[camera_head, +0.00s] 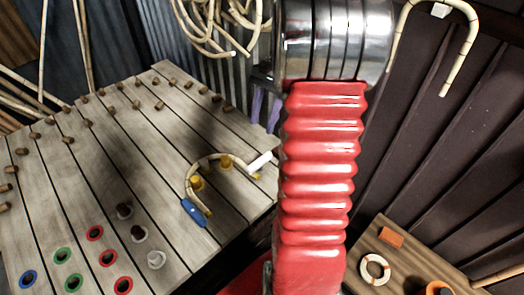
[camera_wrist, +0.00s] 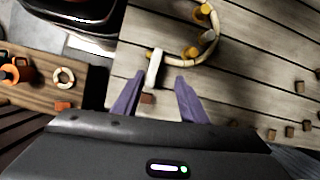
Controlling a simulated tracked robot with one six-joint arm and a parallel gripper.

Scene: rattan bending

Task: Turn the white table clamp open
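The white table clamp (camera_head: 261,161) sits at the right edge of the plank table, at one end of a bent rattan piece (camera_head: 191,176). In the wrist view the white clamp (camera_wrist: 154,68) appears as an upright bar between and just beyond my purple fingertips. My gripper (camera_wrist: 159,77) is open, with a clear gap between its fingers and nothing visibly held. In the head view my gripper (camera_head: 265,108) is mostly hidden behind my red arm. A blue clamp (camera_head: 195,212) is at the rattan's other end. Yellow pegs (camera_head: 226,161) touch the curve.
The plank table (camera_head: 160,110) carries several wooden pegs and coloured ring-marked holes (camera_head: 107,257). A small bench (camera_head: 400,262) at lower right holds a pale ring (camera_head: 375,269), an orange block (camera_head: 391,237) and an orange mug (camera_head: 438,288). Coiled rattan (camera_head: 210,30) hangs behind.

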